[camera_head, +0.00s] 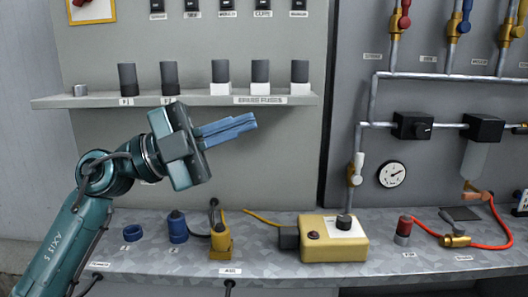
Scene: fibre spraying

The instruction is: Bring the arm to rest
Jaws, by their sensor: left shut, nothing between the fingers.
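My left arm (70,225) comes in from the lower left. Its left gripper (252,122) is shut, with the blue fingers together and nothing between them. It is raised above the workbench and points right, in front of the grey wall panel and just below the shelf edge. It appears apart from everything around it. My right gripper is not in view.
A shelf (100,101) with several dark and white cylinders runs behind the gripper. Pipes and a gauge (392,174) are at right.

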